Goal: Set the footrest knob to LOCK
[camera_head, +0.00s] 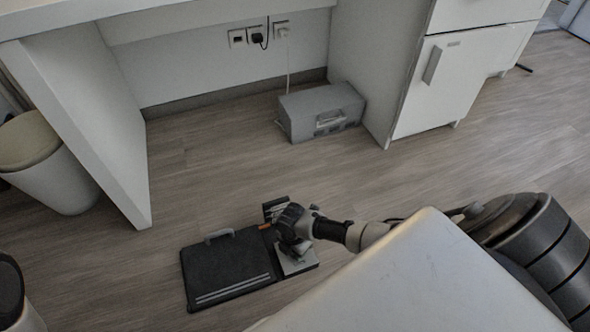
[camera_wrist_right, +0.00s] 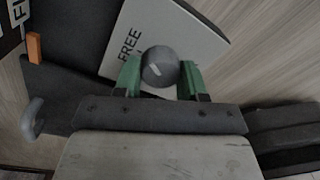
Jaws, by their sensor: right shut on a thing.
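The footrest, a black slab (camera_head: 225,265) with a grey handle, lies on the floor in the head view. A light label plate (camera_head: 298,264) is on its right side. In the right wrist view, the grey round knob (camera_wrist_right: 160,66) with a short white mark stands by the plate (camera_wrist_right: 195,38), which reads "FREE". The word LOCK is not readable. My right gripper (camera_wrist_right: 160,76) has its green fingers on both sides of the knob and is shut on it. In the head view this gripper (camera_head: 290,245) hides the knob. My left gripper is not in view.
A small orange piece (camera_wrist_right: 34,48) sits beside the footrest panel. A grey box (camera_head: 320,112) stands on the floor under the white desk (camera_head: 95,120). A white bin (camera_head: 45,165) is at the left. The floor between desk and footrest is clear.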

